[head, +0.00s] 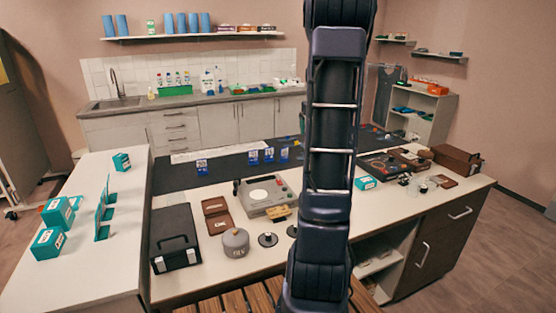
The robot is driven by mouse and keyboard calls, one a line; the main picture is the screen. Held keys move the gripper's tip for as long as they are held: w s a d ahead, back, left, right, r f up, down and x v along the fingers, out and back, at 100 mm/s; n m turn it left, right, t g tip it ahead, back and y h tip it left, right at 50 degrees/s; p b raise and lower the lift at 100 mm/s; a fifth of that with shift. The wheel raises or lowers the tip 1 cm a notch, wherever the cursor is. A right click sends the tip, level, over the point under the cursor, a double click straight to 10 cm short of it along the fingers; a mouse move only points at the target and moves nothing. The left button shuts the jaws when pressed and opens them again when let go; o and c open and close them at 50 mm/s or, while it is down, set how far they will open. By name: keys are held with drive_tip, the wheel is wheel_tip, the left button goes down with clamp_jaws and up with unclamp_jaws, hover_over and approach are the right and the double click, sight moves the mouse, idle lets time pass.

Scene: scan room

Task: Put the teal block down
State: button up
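Several teal blocks show in the head view, and I cannot tell which one the task means. One teal block with a white label (365,183) shows just right of my arm, over the white worktop. Another teal block (122,162) stands at the back of the left white counter. Two more, a teal block (58,212) and a nearer teal block (47,243), stand at that counter's left side. A teal slotted holder (103,211) stands beside them. My arm crosses the middle of the view from top to bottom. My gripper does not show.
The white worktop (265,285) carries a black case (175,239), a grey scale (266,195), a grey round pot (235,243) and a brown box (457,160). The left counter's front (95,285) is clear.

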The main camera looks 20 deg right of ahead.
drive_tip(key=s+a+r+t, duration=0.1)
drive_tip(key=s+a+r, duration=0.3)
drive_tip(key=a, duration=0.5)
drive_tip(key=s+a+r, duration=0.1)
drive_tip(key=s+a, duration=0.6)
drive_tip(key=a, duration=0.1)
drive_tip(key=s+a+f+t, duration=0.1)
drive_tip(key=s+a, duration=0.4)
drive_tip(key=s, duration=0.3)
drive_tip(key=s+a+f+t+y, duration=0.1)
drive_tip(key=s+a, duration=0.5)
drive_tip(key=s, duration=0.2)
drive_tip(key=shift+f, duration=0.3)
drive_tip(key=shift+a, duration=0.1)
